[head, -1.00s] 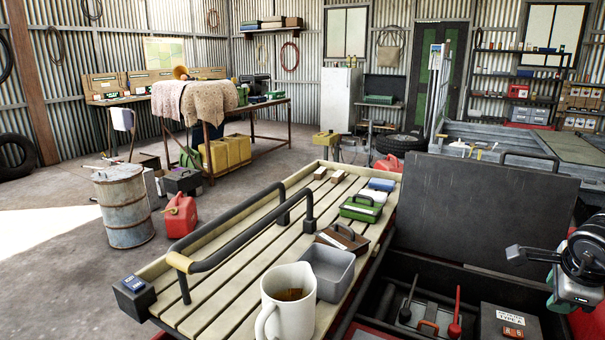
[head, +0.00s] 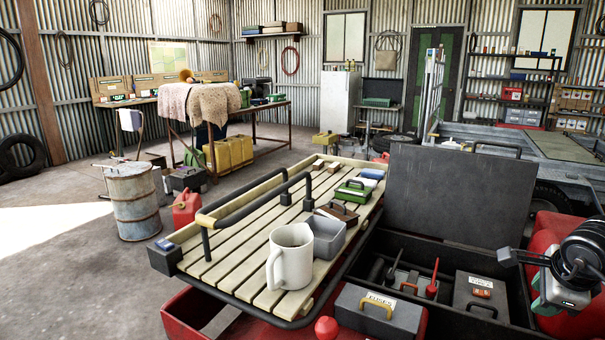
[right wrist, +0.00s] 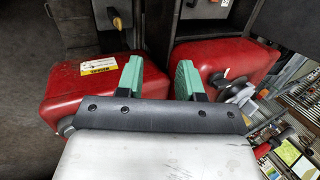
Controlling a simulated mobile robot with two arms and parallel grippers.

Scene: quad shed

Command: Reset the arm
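My right arm comes in at the right edge of the head view. Its right gripper (head: 541,290) hangs over the right end of the dark open storage box, with pale green fingers partly hidden by the wrist. In the right wrist view the two green fingers (right wrist: 158,80) stand apart with nothing between them, so the gripper is open and empty. Red bodywork shows beyond the fingers. My left gripper is in neither view.
A slatted rack (head: 222,262) with a black rail carries a white mug (head: 290,262), a grey tray (head: 328,240) and small boxes. The open storage box (head: 455,248) holds tools and cases. Its raised lid (head: 455,195) stands behind. A grey fuses case (head: 378,315) is in front.

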